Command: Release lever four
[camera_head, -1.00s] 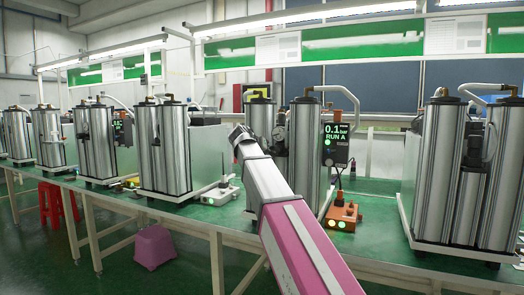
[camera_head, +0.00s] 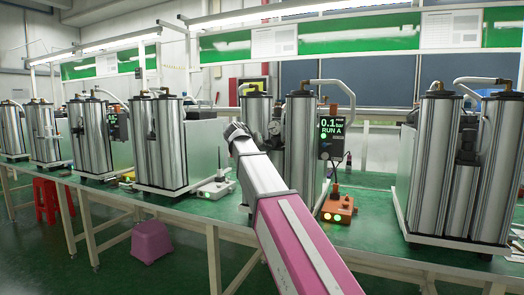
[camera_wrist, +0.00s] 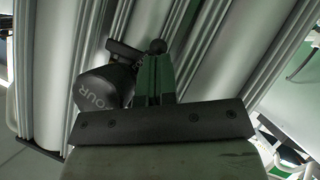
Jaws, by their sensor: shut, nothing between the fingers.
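A dark round cap (camera_wrist: 104,88) with light letters reading "OUR" sits left of centre in the wrist view, in front of silver columns. A dark rod (camera_wrist: 124,49) lies above it, and a dark ball knob (camera_wrist: 157,46) shows to its right. I cannot tell exactly how these join. My gripper (camera_wrist: 155,75) is shut and empty, just below the ball in the picture; I cannot tell whether it touches. In the head view my gripper (camera_head: 237,131) is beside the column unit (camera_head: 301,145) with the display. The lever's fittings are small there and partly hidden by my arm.
The display (camera_head: 332,130) reads "0.1 bar RUN A". An orange box (camera_head: 338,207) with lit lamps stands on the green bench. More column units stand left (camera_head: 160,145) and right (camera_head: 437,165). A white device (camera_head: 216,188) lies left of my arm.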

